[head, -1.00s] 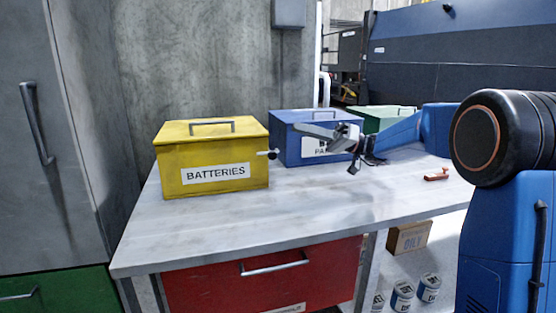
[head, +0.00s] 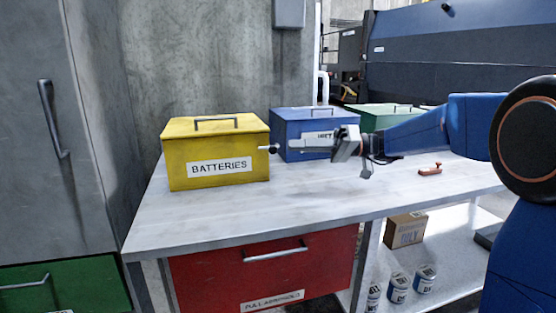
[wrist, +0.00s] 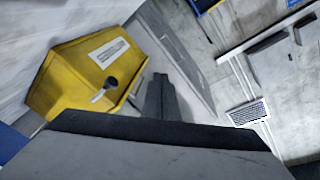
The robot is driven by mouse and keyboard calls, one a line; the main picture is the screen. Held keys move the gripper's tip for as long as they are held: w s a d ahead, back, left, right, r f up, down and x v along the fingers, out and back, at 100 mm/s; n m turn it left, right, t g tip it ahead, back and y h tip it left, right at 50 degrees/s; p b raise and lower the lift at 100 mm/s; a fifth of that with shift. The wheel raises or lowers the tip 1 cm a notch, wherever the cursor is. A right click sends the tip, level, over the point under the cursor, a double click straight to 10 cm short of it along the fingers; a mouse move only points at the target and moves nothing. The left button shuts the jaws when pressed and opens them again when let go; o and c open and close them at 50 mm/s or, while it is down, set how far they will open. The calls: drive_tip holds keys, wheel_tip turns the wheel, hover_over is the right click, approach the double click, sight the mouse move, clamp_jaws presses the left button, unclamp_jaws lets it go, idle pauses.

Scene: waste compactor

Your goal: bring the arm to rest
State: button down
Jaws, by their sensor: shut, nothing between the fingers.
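My gripper (head: 300,144) is shut and empty. In the head view it points left above the worktop, in front of the blue box (head: 290,122) and to the right of the yellow BATTERIES box (head: 218,172). Its tips are close to the round knob on the yellow box's right side; I cannot tell whether they touch. My arm reaches in from the right, roughly level. In the wrist view the dark fingers (wrist: 162,98) are together, with the yellow box (wrist: 75,75) to their left.
The worktop (head: 225,222) is mostly clear in front. A small red object (head: 430,169) lies on its right side. A green box (head: 385,118) stands behind my arm. A red drawer (head: 255,275) is below. A grey cabinet (head: 35,190) stands left, a dark blue machine (head: 470,55) behind.

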drive_tip(key=s+d+f+m+t+h, duration=0.1)
drive_tip(key=s+d+f+m+h, duration=0.25)
drive_tip(key=s+f, duration=0.5)
drive_tip(key=s+d+f+m+t+h, duration=0.15)
drive_tip(key=s+f+h, duration=0.35)
drive_tip(key=s, duration=0.6)
drive_tip(key=s+d+f+m+t+h, duration=0.1)
drive_tip(key=s+d+f+m+h, duration=0.1)
drive_tip(key=s+d+f+h, duration=0.3)
drive_tip(key=s+d+f+m+t+h, duration=0.2)
drive_tip(key=s+d+f+h, duration=0.2)
drive_tip(key=d, duration=0.9)
drive_tip(key=s+f, duration=0.3)
drive_tip(key=s, duration=0.2)
drive_tip(key=shift+h, duration=0.35)
drive_tip(key=shift+w+t, duration=0.1)
drive_tip(key=shift+t, duration=0.15)
